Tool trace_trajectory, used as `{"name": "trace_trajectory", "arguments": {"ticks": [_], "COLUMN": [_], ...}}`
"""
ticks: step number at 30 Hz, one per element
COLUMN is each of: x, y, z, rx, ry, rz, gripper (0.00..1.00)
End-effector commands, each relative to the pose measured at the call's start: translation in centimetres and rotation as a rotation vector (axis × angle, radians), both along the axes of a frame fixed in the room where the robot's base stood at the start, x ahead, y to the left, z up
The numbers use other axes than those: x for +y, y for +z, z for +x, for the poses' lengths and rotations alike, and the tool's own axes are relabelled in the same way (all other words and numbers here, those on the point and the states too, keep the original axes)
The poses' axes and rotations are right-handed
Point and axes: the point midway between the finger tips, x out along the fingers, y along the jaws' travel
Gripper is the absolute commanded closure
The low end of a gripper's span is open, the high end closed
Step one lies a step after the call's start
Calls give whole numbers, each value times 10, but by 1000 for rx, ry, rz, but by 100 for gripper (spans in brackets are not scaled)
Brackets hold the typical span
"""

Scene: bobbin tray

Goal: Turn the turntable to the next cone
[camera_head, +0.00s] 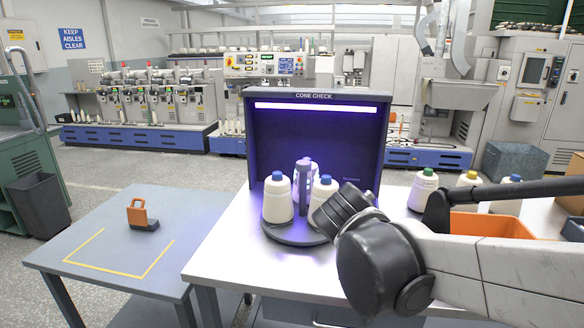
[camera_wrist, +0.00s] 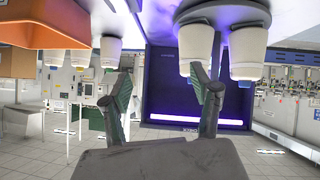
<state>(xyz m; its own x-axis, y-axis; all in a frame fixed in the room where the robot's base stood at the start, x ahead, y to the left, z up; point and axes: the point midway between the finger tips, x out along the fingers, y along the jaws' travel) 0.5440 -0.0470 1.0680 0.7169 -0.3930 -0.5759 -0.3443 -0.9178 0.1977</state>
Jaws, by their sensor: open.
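The turntable (camera_head: 290,236) is a dark round disc on the white table, in front of the lit cone-check booth. Several white cones with blue caps stand on it: one at the left (camera_head: 277,203), one at the right (camera_head: 320,197), and one partly hidden behind the grey central post (camera_head: 304,192). My gripper (camera_head: 338,212) is at the right front of the turntable and covers part of it. In the upside-down wrist view, my gripper (camera_wrist: 163,74) has its fingers apart with nothing between them. The turntable (camera_wrist: 228,10) and two cones (camera_wrist: 196,42) (camera_wrist: 247,55) appear near the right finger; contact cannot be told.
The dark cone-check booth (camera_head: 316,97) with a purple light bar stands behind the turntable. More cones (camera_head: 424,190) and an orange bin (camera_head: 490,225) are at the right. A blue-grey table (camera_head: 100,225) with an orange-handled tool (camera_head: 141,215) is at the left.

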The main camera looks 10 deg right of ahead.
Motion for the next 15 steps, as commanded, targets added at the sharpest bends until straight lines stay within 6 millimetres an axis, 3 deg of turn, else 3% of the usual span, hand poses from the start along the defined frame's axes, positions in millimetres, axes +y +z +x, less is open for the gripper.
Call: {"name": "trace_trajectory", "arguments": {"ticks": [1,8,15], "x": [3,17,48], "y": [2,11,11], "z": [17,82,143], "rx": [-33,-202,-393], "ry": [-9,-47,-41], "rz": [-16,-78,-120], "gripper": [41,41,41]}}
